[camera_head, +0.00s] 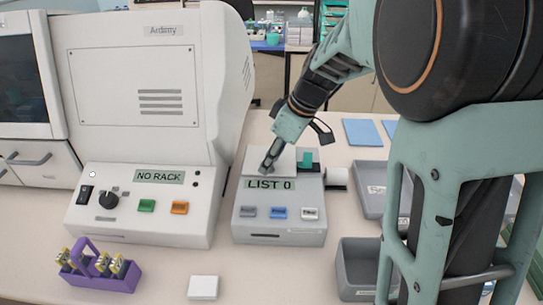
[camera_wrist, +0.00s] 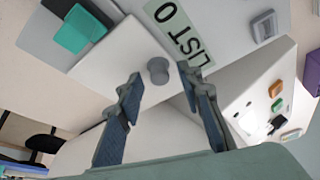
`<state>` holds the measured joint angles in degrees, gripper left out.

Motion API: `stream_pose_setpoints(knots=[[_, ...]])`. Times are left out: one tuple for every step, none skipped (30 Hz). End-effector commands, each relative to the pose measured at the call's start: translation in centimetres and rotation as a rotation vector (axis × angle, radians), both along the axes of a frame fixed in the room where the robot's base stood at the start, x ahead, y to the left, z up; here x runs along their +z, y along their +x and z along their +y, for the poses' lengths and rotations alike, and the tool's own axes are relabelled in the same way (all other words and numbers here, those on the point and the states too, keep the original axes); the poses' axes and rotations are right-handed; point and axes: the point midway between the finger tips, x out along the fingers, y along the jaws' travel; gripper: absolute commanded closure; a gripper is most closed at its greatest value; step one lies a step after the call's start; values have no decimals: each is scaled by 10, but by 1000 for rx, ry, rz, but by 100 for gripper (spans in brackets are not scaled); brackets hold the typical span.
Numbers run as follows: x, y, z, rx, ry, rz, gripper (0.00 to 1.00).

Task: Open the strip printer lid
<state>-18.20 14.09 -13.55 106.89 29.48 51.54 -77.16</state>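The strip printer (camera_head: 272,237) is a grey-white box with a "LIST 0" display (camera_head: 269,184) and a row of buttons on its front. Its lid (camera_head: 286,162) is a pale flat panel on top, lying flat and looking closed. The lid also shows in the wrist view (camera_wrist: 110,55) with a round grey knob (camera_wrist: 158,70) on it. My gripper (camera_head: 268,168) is over the lid, pointing down. In the wrist view my gripper (camera_wrist: 160,80) is open, with a fingertip on either side of the knob and gaps to both. Whether the fingertips are level with the knob is unclear.
A large stainer (camera_head: 140,200) with a "NO RACK" display stands left of the printer. A teal block (camera_head: 307,159) sits beside the lid. A purple rack (camera_head: 100,280) with vials and a white block (camera_head: 203,287) lie in front. Grey trays (camera_head: 358,262) are at right.

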Motion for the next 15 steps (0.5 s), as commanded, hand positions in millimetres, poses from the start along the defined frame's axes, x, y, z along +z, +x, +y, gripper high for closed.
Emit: stream_pose_setpoints(knots=[[-1,0,0,0,0,0,66],[-1,0,0,0,0,0,66],[-1,0,0,0,0,0,66],[-1,0,0,0,0,0,66],[-1,0,0,0,0,0,66],[-1,0,0,0,0,0,66],[-1,0,0,0,0,0,66],[-1,0,0,0,0,0,70],[-1,0,0,0,0,0,74],[0,0,0,0,0,0,77],[0,0,0,0,0,0,81],[0,0,0,0,0,0,85],[0,0,0,0,0,0,88],[0,0,0,0,0,0,92],[0,0,0,0,0,0,96]])
